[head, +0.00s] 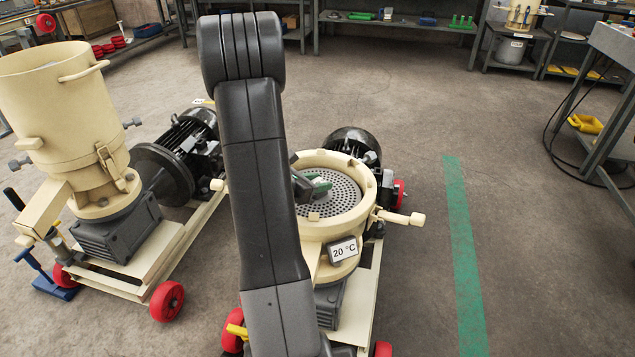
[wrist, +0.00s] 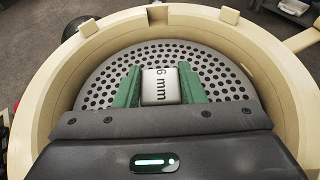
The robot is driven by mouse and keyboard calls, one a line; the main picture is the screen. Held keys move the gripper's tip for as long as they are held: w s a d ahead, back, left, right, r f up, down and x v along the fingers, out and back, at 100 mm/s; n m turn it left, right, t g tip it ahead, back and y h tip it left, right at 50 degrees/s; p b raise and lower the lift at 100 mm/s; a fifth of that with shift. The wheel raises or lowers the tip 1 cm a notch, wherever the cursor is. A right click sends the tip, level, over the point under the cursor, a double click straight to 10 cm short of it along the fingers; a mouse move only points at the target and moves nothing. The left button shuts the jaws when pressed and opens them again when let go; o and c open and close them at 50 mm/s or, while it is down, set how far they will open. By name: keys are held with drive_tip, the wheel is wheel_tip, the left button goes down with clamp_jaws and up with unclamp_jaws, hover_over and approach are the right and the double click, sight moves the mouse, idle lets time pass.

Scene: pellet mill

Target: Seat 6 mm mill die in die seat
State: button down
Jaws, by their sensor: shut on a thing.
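The 6 mm mill die (wrist: 222,72) is a grey perforated disc with a white block in its middle marked "6 mm". It lies level inside the round cream die seat (wrist: 275,65), below the rim, and also shows in the head view (head: 343,193). I cannot tell whether it rests fully on the bottom. My gripper (wrist: 160,84) has green fingers shut on the die's central block. In the head view my gripper (head: 318,184) is over the die, partly behind my arm. The near part of the die is hidden in the wrist view.
The seat's mill carries a "20 °C" tag (head: 343,250) and a side handle (head: 402,217). Another mill with a tall cream hopper (head: 55,105) stands at the left. Workbenches line the back and right. The floor by the green stripe (head: 463,250) is clear.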

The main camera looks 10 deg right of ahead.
drive_tip(key=shift+b, duration=0.4)
drive_tip(key=c, duration=0.8)
unclamp_jaws()
drive_tip(key=shift+c, duration=0.2)
drive_tip(key=shift+o, duration=0.9)
drive_tip(key=shift+s+f, duration=0.1)
drive_tip(key=shift+f, duration=0.15)
drive_tip(key=o, duration=0.4)
drive_tip(key=shift+r, duration=0.1)
drive_tip(key=shift+a, duration=0.1)
